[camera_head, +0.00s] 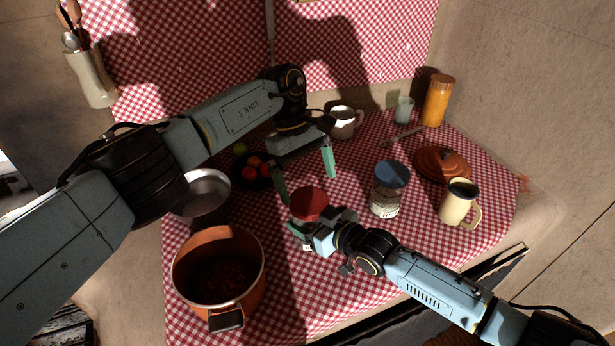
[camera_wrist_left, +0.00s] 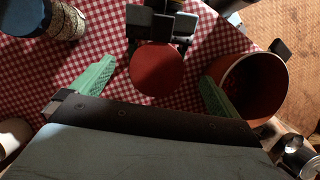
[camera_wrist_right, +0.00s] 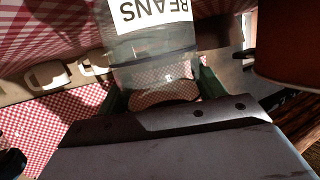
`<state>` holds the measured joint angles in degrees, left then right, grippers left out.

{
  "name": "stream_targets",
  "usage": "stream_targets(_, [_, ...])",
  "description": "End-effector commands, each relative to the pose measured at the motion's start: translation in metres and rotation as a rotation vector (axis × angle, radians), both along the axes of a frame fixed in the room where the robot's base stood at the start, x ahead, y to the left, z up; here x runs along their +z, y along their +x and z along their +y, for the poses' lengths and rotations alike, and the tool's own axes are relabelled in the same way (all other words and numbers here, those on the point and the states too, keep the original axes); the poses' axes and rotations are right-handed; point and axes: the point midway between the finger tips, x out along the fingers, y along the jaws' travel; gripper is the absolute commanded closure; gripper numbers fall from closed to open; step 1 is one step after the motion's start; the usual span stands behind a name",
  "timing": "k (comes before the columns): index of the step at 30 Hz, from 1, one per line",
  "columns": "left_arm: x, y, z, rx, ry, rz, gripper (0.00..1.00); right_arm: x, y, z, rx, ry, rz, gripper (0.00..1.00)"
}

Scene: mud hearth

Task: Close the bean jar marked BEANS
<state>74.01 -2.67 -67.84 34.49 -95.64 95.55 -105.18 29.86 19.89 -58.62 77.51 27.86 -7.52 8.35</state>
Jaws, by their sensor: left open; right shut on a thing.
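The glass jar marked BEANS (camera_wrist_right: 155,42) is gripped between the green fingers of my right gripper (camera_wrist_right: 163,90); its label appears upside down in the right wrist view. A round red lid (camera_head: 309,202) covers the jar's place from above in the head view. It also shows in the left wrist view (camera_wrist_left: 158,70). I cannot tell whether it is seated firmly, as the jar's mouth is hidden. My left gripper (camera_head: 304,176) is open above and behind the lid, its fingers apart and empty.
An orange pot (camera_head: 194,293) stands at the front left, near a metal bowl (camera_head: 204,190). A dark dish of red fruit (camera_head: 254,169) lies behind my left gripper.

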Motion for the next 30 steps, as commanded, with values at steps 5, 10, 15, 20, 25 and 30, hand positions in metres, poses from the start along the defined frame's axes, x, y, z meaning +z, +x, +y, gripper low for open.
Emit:
stream_targets(5, [0.002, 0.001, 0.0, 0.101, 0.043, 0.015, 0.0, 0.0, 0.0, 0.0, 0.0, 0.001, -0.001, 0.95])
stream_targets(10, [0.005, 0.002, 0.0, 0.339, 0.139, 0.047, 0.0, 0.0, 0.0, 0.0, 0.0, 0.0, 0.0, 0.95])
stream_targets(15, [0.009, 0.003, -0.001, 0.619, 0.24, 0.079, 0.0, 0.0, 0.0, 0.0, 0.0, 0.0, 0.0, 0.95])
stream_targets(20, [0.013, 0.003, -0.001, 0.886, 0.323, 0.107, 0.0, 0.0, 0.0, 0.0, 0.0, 0.0, 0.0, 0.95])
stream_targets(25, [0.016, 0.004, -0.002, 1.175, 0.4, 0.133, 0.0, 0.0, 0.0, 0.0, 0.0, 0.0, 0.0, 0.95])
stream_targets(30, [0.019, 0.003, -0.002, 1.464, 0.462, 0.159, 0.0, 0.0, 0.0, 0.0, 0.0, 0.0, 0.0, 0.95])
